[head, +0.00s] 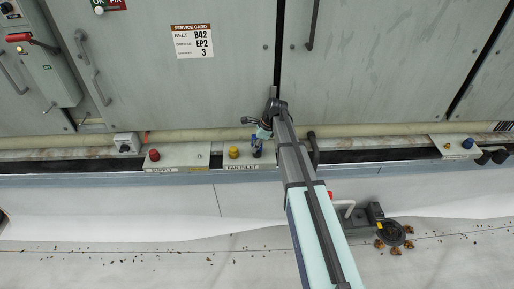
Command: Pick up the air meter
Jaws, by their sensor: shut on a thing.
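My arm reaches from the bottom of the head view up to a ledge below the grey cabinet doors. My gripper (260,136) is at the ledge, beside the plate marked FAN INLET (240,162). It is shut on a small dark blue thing (257,150), which seems to be the air meter. The gripper and the arm hide part of it. I cannot tell whether it touches the plate or hangs just above it. A yellow cap (233,152) stands on the same plate, just left of the held thing.
A plate marked SUPPLY (185,158) with a red cap (154,155) lies left. A plate with a blue cap (467,143) is far right. Door handles (312,25) stick out above. A dark round thing (390,233) with brown bits lies lower right. The lower-left floor (120,255) has scattered debris.

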